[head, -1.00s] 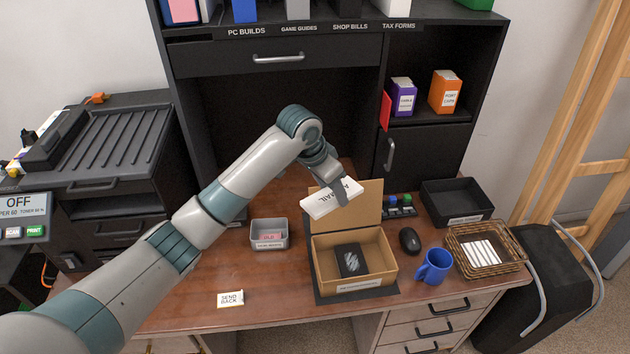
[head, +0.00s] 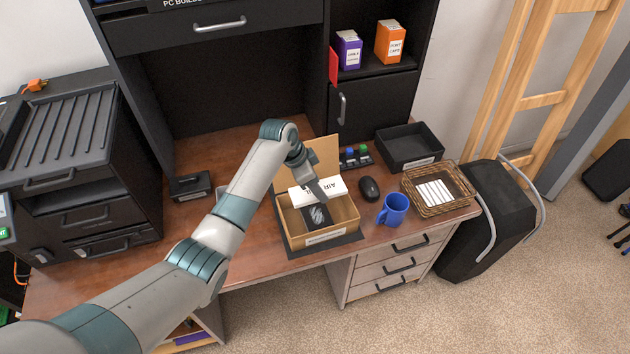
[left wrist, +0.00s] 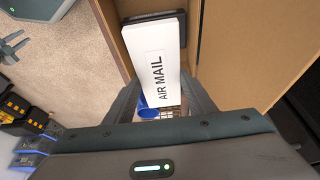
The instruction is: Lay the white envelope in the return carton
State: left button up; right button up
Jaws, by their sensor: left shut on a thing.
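The white envelope (head: 322,188), marked AIR MAIL, is in my left gripper (head: 318,192), which is shut on it. In the head view it is over the open return carton (head: 352,223), in front of the raised back flap. The envelope (left wrist: 158,55) fills the middle of the left wrist view, between the fingers (left wrist: 160,105) and above a dark item. That dark box (head: 316,217) with a pale pattern lies inside the carton, partly covered by the envelope. I cannot tell whether the envelope touches it.
The desk front edge runs close before the carton.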

pick_arm(q)
jog(key=shift+f+b, duration=0.3)
jog(key=shift+b, duration=0.05)
notch_tip(320, 180, down, 2)
jog(key=shift+b, duration=0.95)
notch_tip(320, 180, down, 8)
jog(key=b, duration=0.7)
jog(key=shift+b, duration=0.4)
jog(key=o, duration=1.1)
jog(key=b+v, duration=0.3)
jog(key=v, duration=1.4)
jog(key=shift+a+r, duration=0.1)
jog(key=shift+r, duration=0.1)
